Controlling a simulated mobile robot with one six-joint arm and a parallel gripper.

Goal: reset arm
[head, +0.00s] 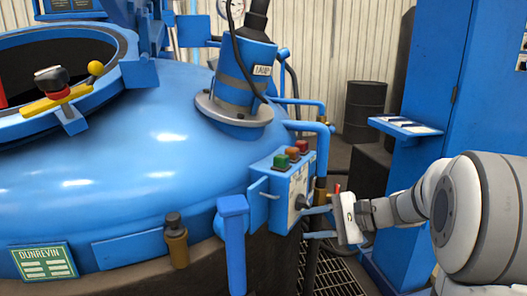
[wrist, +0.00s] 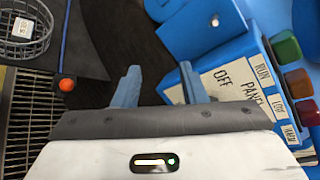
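My gripper (head: 307,223) is at the right of the blue furnace in the head view, beside a blue control box (head: 272,187). Its two blue fingers are apart with nothing visible between them. In the wrist view the gripper (wrist: 160,80) also shows open and empty. Its right finger overlaps the edge of the panel face (wrist: 232,83), which reads OFF, RUN and PANEL; I cannot tell whether they touch. Green, brown and red buttons (head: 292,153) sit on top of the box. A dark knob (head: 301,201) is on its face, close to the fingers.
The blue furnace (head: 150,140) fills the left, with an open round mouth. A blue post (head: 234,240) stands before the box. A blue cabinet (head: 480,100) with a small shelf (head: 405,126) is at right. A wire basket (wrist: 22,32) and an orange ball (wrist: 67,85) show in the wrist view.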

